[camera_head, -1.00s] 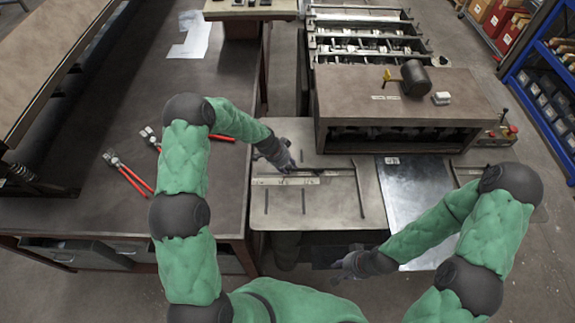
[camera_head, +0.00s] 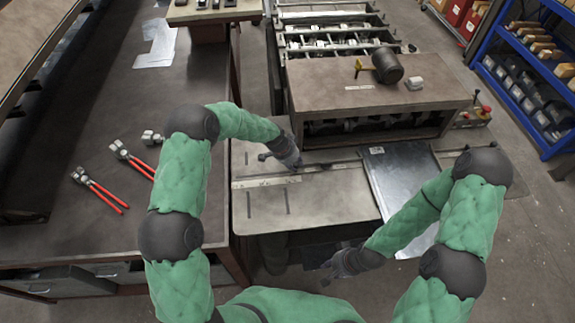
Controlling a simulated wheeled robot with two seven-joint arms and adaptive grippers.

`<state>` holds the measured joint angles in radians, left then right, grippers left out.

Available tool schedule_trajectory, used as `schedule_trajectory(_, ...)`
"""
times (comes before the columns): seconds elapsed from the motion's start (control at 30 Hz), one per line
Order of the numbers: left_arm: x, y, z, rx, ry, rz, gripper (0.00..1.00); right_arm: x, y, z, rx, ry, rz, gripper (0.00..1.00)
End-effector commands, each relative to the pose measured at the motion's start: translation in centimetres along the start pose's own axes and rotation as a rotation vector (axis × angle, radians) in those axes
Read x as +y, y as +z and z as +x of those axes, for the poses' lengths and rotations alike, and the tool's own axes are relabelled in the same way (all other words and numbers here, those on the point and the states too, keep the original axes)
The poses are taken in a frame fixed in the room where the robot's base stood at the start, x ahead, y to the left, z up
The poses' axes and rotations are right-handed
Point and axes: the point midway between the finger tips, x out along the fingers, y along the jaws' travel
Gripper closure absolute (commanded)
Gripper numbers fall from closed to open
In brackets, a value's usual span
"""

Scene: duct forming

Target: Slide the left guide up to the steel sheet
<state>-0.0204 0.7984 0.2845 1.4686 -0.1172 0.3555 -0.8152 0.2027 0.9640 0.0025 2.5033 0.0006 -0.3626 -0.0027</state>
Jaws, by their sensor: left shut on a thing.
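The steel sheet (camera_head: 408,180) lies flat on the machine's table (camera_head: 330,202), a shiny grey plate right of centre. The left guide (camera_head: 373,190) is a thin dark bar along the sheet's left edge. It looks close against that edge, but I cannot tell whether it touches. My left gripper (camera_head: 292,163) is low over the table, left of the guide, shut on a part of the guide where a thin bar runs right towards the sheet. Its fingertips are small and partly hidden. My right gripper (camera_head: 332,272) hangs in front of the table's front edge; its finger opening is unclear.
Red-handled pliers (camera_head: 98,190) lie on the left workbench (camera_head: 110,235). My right forearm covers part of the sheet.

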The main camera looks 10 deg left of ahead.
Motion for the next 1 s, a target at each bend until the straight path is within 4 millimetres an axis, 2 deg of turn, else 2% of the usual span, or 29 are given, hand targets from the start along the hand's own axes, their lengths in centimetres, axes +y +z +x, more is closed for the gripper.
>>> schedule_trajectory(0.17,-0.4,-0.5,-0.4,0.01,-0.01,0.001,1.0,0.0,0.0,-0.1,0.001,0.0,0.0,0.69)
schedule_trajectory(0.2,-0.4,-0.5,-0.4,0.01,-0.011,0.001,0.64,0.0,0.0,-0.1,0.0,0.0,0.0,0.69)
schedule_trajectory(0.27,-0.4,-0.5,-0.4,0.01,-0.011,0.001,0.5,0.0,0.0,-0.1,0.0,0.0,0.0,0.69)
schedule_trajectory(0.67,-0.2,-0.1,-0.6,0.004,-0.005,0.0,0.5,0.0,0.0,-0.1,0.001,0.0,0.0,0.69)
schedule_trajectory(0.87,-0.3,-0.2,-3.0,0.007,-0.007,0.0,0.5,0.0,0.0,-0.1,0.0,0.0,0.0,0.69)
schedule_trajectory(1.0,-0.3,-0.2,-5.7,0.007,-0.008,0.0,0.5,0.0,0.0,-0.1,0.0,0.0,0.0,0.69)
